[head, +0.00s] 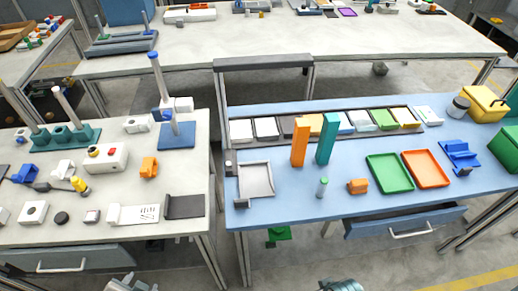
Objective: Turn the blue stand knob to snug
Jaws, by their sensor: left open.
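A stand with a blue square base plate (177,136) is at the back right of the left, pale table. Its grey rod (162,80) rises from the plate and has a blue cap (153,56) on top. A white block (181,104) with a small blue part (165,112), perhaps the knob, sits low against the rod. It is too small to tell how tight it is. My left gripper (126,284) is at the bottom edge, partly cut off, open and well apart from the stand. My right gripper (340,286) barely shows at the bottom edge.
A teal base (75,135) with upright rods stands left of the blue stand. A white box with a red button (105,157) and an orange block (149,167) lie in front. A gap separates this table from the blue table (300,205), which holds trays and upright blocks.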

